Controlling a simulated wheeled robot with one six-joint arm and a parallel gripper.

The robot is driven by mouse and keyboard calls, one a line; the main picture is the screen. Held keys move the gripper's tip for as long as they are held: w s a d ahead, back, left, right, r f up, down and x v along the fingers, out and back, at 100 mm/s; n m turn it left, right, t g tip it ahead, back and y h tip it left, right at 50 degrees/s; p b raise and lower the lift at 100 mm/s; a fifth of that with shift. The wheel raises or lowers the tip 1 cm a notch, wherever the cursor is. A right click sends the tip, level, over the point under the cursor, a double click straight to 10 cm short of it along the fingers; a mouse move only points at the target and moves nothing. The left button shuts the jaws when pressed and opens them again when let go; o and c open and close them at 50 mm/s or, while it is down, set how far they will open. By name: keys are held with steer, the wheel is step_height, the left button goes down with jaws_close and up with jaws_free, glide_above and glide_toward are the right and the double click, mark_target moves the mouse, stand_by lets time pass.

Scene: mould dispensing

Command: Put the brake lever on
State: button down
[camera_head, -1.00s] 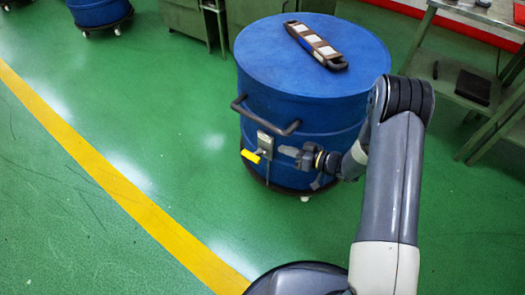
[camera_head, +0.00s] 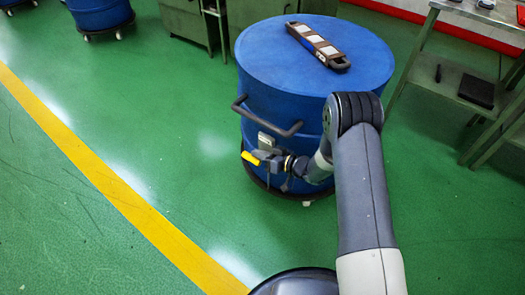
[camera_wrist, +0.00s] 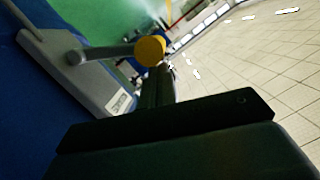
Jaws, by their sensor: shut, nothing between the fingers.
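The brake lever has a yellow handle (camera_head: 250,158) on the side of the blue drum (camera_head: 262,105), below the dark push bar. In the wrist view the lever shows as a grey rod with a round yellow end (camera_wrist: 150,50), fixed to a grey bracket (camera_wrist: 75,68) with a small label. My gripper (camera_head: 266,155) is at the lever, just right of the yellow handle in the head view. In the wrist view the fingers (camera_wrist: 160,82) are shut, with nothing between them, close to the yellow end. I cannot tell whether they touch it.
A dark handle bar (camera_head: 268,125) sticks out above the lever. A brown and white tool-like object (camera_head: 317,46) lies on the drum's lid. A green metal table (camera_head: 455,75) stands at right. The floor at left, with a yellow line (camera_head: 110,180), is clear.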

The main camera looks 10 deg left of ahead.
steer(key=shift+f, duration=0.1)
stand_by(0.3)
steer(key=shift+s+a+f+n+b, duration=0.1)
steer(key=shift+s+f+n+b, duration=0.05)
steer(key=shift+s+n+b, duration=0.15)
steer(key=shift+s+f+b, duration=0.1)
steer(key=shift+f+b, duration=0.05)
steer(key=shift+b, duration=0.2)
steer(key=shift+s+a+f+n+b, duration=0.2)
steer(key=shift+f+n+b, duration=0.1)
steer(key=shift+n+b, duration=0.2)
step_height(320, 180, down, 9)
steer(key=s+n+t+b, duration=0.1)
steer(key=s+n+b, duration=0.1)
steer(key=b, duration=0.9)
steer(key=shift+a+f+h, duration=0.2)
steer(key=shift+a+h, duration=0.2)
steer(key=shift+s+f, duration=0.1)
